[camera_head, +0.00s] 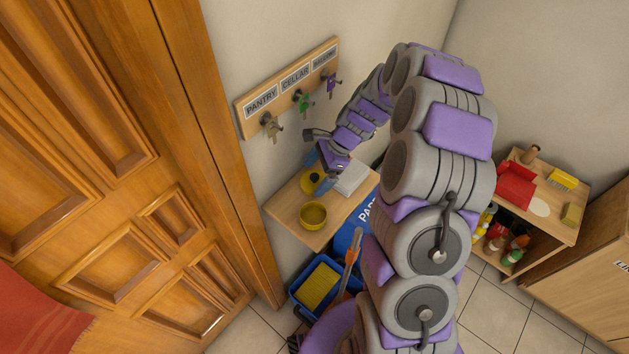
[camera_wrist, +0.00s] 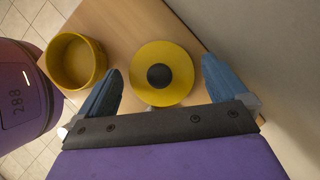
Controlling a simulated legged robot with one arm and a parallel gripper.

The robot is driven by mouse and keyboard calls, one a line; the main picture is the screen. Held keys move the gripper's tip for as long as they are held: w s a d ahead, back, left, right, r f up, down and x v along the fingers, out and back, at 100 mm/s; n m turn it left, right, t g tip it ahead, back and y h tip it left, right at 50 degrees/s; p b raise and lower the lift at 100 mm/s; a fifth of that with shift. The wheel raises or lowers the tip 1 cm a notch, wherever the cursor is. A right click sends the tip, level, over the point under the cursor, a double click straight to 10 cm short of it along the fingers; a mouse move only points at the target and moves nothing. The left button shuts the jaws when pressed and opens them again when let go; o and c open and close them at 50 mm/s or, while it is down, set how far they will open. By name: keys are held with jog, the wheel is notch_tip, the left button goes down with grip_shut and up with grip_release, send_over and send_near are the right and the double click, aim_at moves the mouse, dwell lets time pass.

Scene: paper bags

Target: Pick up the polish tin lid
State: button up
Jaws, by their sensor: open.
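The polish tin lid (camera_wrist: 180,60) is a round yellow disc with a dark round centre, lying flat on the small wooden shelf (camera_wrist: 120,22). In the head view the lid (camera_head: 310,181) is partly covered by my gripper. My gripper (camera_wrist: 160,84) is open, with one blue finger on each side of the lid's near part in the wrist view. I cannot tell whether the fingers touch it. In the head view my gripper (camera_head: 325,172) is just above the shelf. The open yellow tin (camera_head: 313,215) stands nearer the shelf's front; it also shows in the wrist view (camera_wrist: 76,60).
A white block-like item (camera_head: 353,178) lies on the shelf right of my gripper. A key rack (camera_head: 290,88) with hanging keys is on the wall above. Below are a blue tub with a yellow sponge (camera_head: 318,287) and a blue bin (camera_head: 347,238). The wooden door (camera_head: 120,150) is at left.

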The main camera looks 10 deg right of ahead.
jog(key=shift+a+f, duration=0.35)
jog(key=shift+f, duration=0.2)
jog(key=shift+c, duration=0.2)
jog(key=c, duration=0.8)
jog(key=shift+r, duration=0.15)
